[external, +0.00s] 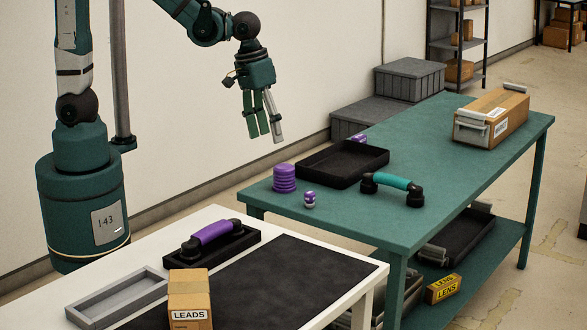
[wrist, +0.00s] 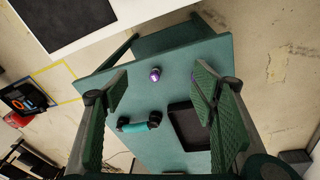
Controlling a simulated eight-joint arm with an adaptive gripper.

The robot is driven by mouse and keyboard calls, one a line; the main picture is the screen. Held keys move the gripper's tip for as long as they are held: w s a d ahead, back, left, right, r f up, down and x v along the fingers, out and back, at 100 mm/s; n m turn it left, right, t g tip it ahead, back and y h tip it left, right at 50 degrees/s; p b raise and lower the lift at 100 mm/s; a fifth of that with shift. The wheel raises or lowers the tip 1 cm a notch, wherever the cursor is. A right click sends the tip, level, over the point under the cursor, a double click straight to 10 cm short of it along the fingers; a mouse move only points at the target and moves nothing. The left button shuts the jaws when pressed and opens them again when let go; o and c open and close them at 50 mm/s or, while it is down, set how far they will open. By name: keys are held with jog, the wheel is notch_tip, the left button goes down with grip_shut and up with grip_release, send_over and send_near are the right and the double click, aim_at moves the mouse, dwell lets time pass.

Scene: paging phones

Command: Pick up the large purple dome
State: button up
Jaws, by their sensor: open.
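The large purple dome (external: 285,178) is a ribbed, rounded purple piece standing upright near the left corner of the teal table (external: 462,178). A much smaller purple-and-white piece (external: 310,199) stands just right of it and also shows in the wrist view (wrist: 154,74). In the wrist view the large dome seems mostly hidden behind the right finger. My gripper (external: 269,138) is open and empty, pointing down, above and slightly left of the large dome, and clear of it. Its two green fingers (wrist: 160,90) stand wide apart in the wrist view.
A black tray (external: 318,173) lies behind the dome, with another purple piece (external: 359,138) at its far edge. A teal-handled handset (external: 392,184) lies to the right. A cardboard box (external: 491,118) sits farther back. A purple-handled handset (external: 214,232) is on the white table.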

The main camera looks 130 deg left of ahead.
aim_at(285, 166)
jog(key=s+a+f+n, duration=0.1)
jog(key=a+f+n, duration=0.1)
jog(key=a+f, duration=0.1)
jog(key=s+a+f+n+g, duration=0.1)
jog(key=s+a+f+n, duration=0.1)
jog(key=a+f, duration=0.2)
jog(key=s+a+f+n+h, duration=0.1)
jog(key=s+a+f, duration=0.1)
jog(key=a+f, duration=0.2)
jog(key=shift+s+a+f+n+g, duration=0.1)
jog(key=shift+a+n+g, duration=0.1)
jog(key=shift+a, duration=0.65)
jog(key=shift+s+a+n+g, duration=0.1)
jog(key=shift+a+n, duration=0.1)
jog(key=shift+a, duration=0.65)
jog(key=shift+s+a+f, duration=0.3)
jog(key=shift+a+f, duration=0.1)
jog(key=shift+f, duration=0.05)
jog(key=shift+f+b, duration=0.35)
jog(key=shift+f, duration=0.95)
jog(key=shift+s+f+b, duration=0.1)
jog(key=shift+f+b, duration=0.3)
jog(key=shift+f, duration=2.2)
jog(key=c, duration=1)
